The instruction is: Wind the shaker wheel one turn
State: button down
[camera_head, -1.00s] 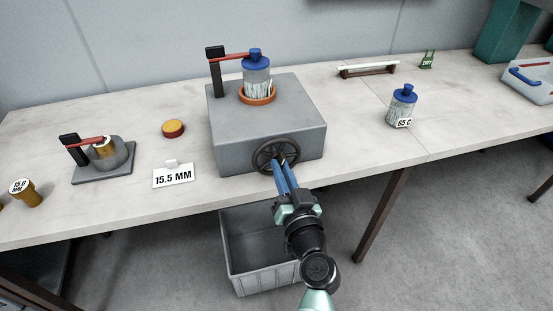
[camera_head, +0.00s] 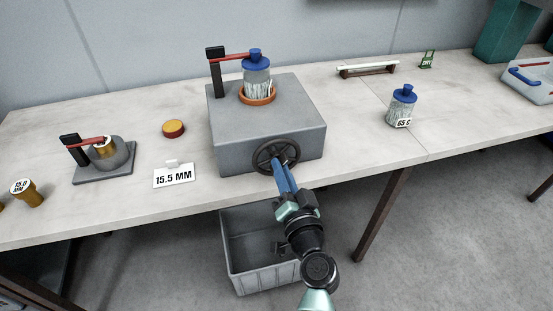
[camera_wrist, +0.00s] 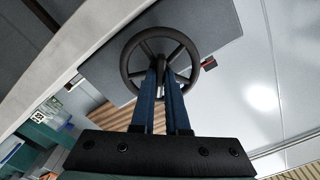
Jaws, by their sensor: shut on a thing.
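The shaker is a grey box (camera_head: 235,122) on the table with a dark spoked wheel (camera_head: 265,158) on its front face. The wheel also shows in the wrist view (camera_wrist: 128,58). My gripper (camera_head: 279,167) comes from below and in front. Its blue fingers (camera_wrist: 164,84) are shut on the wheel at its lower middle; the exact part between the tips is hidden. On the box, a blue-capped jar (camera_head: 257,80) of white rods stands in an orange ring (camera_head: 257,98). A red clamp arm (camera_head: 232,56) from a black post reaches to its cap.
A 15.5 MM sign (camera_head: 174,177), a red-yellow puck (camera_head: 173,128) and a small clamp fixture (camera_head: 104,160) stand to the left. A 65 C jar (camera_head: 402,105) stands right. A grey bin (camera_head: 240,275) is below the table edge.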

jog(key=shift+m, duration=1)
jog(key=shift+m+p, duration=0.3)
jog(key=shift+m, duration=0.7)
jog(key=shift+m, duration=1)
jog(key=shift+m+p, duration=0.5)
jog(key=shift+m, duration=0.5)
